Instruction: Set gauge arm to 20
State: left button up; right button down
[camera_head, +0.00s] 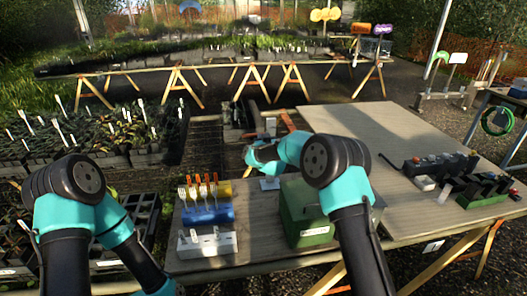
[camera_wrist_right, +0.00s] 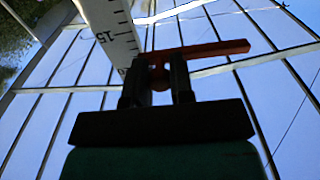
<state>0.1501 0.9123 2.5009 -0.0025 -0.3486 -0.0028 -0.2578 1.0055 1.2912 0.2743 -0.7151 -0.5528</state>
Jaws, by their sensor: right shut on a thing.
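The gauge's white scale (camera_wrist_right: 110,30) stands at the upper left of the right wrist view, with the mark 15 readable. The red gauge arm (camera_wrist_right: 210,49) crosses beside it, below the 15 as pictured. My right gripper (camera_wrist_right: 158,78) is shut on the red arm close to the scale; the arm's exact reading cannot be told.
A green box (camera_head: 306,215) stands close to my right arm. A blue holder (camera_head: 207,215) with forks and a white block (camera_head: 207,243) are left of it. Black racks (camera_head: 440,170) stand at right. The right board (camera_head: 375,130) is mostly clear at the back.

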notch_tip(320, 180, up, 3)
jog(key=shift+f, duration=0.1)
jog(key=c, duration=1)
grip_release()
jog(key=shift+o, duration=0.2)
jog(key=shift+s, duration=0.1)
jog(key=s+d, duration=0.1)
jog(key=s, duration=1.6)
jog(key=shift+d, duration=0.25)
jog(key=shift+s, duration=0.1)
